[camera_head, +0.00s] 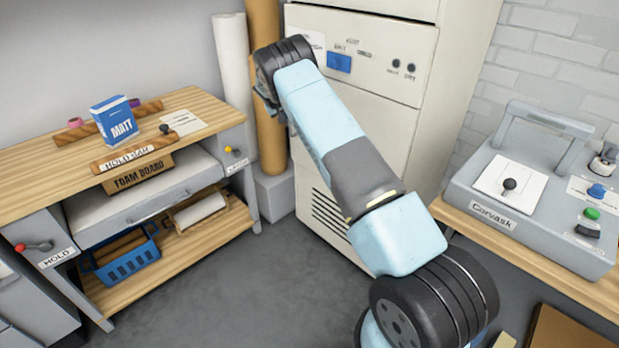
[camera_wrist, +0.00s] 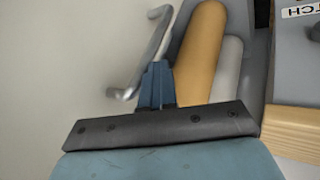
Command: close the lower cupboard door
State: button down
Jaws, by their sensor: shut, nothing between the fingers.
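A tall cream cabinet (camera_head: 388,112) stands at the back in the head view, with seams, a control panel at the top and a vent low down. My arm covers much of its front, and I see no handle there. In the wrist view a pale, flat surface (camera_wrist: 60,60), probably the cupboard door, fills the left side and carries a metal bar handle (camera_wrist: 148,55). I cannot tell how far it stands open. My gripper (camera_wrist: 157,70) is shut and empty, its fingertips close beside the handle; contact is unclear. In the head view my fingers are hidden.
Tan and white rolls (camera_head: 266,85) stand left of the cabinet, between it and a wooden workbench (camera_head: 60,165) with a blue box (camera_head: 113,120) on top and a blue basket (camera_head: 122,264) below. A grey console (camera_head: 540,190) sits at the right. Grey floor (camera_head: 230,295) is clear between.

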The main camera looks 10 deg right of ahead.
jog(key=s+a+r, duration=0.6)
jog(key=a+r, duration=0.1)
jog(key=r, duration=0.1)
jog(key=s+d+r+m+y, duration=0.1)
jog(key=s+d+r, duration=0.3)
jog(key=s+r, duration=0.55)
jog(key=s+d+r+y, duration=0.1)
jog(key=s+d+r, duration=0.2)
jog(key=s+r, duration=0.65)
jog(key=s+d+r+m+y, duration=0.1)
jog(key=s+d+r, duration=0.3)
jog(key=s+r, duration=0.5)
jog(key=s+d+r, duration=0.1)
jog(key=s+r, duration=0.2)
jog(key=s, duration=1.7)
jog(key=s+f, duration=0.2)
jog(key=s, duration=0.7)
jog(key=s+f+y, duration=0.1)
jog(key=s+f, duration=0.1)
jog(key=s, duration=0.7)
jog(key=shift+a, duration=0.35)
jog(key=shift+s, duration=0.1)
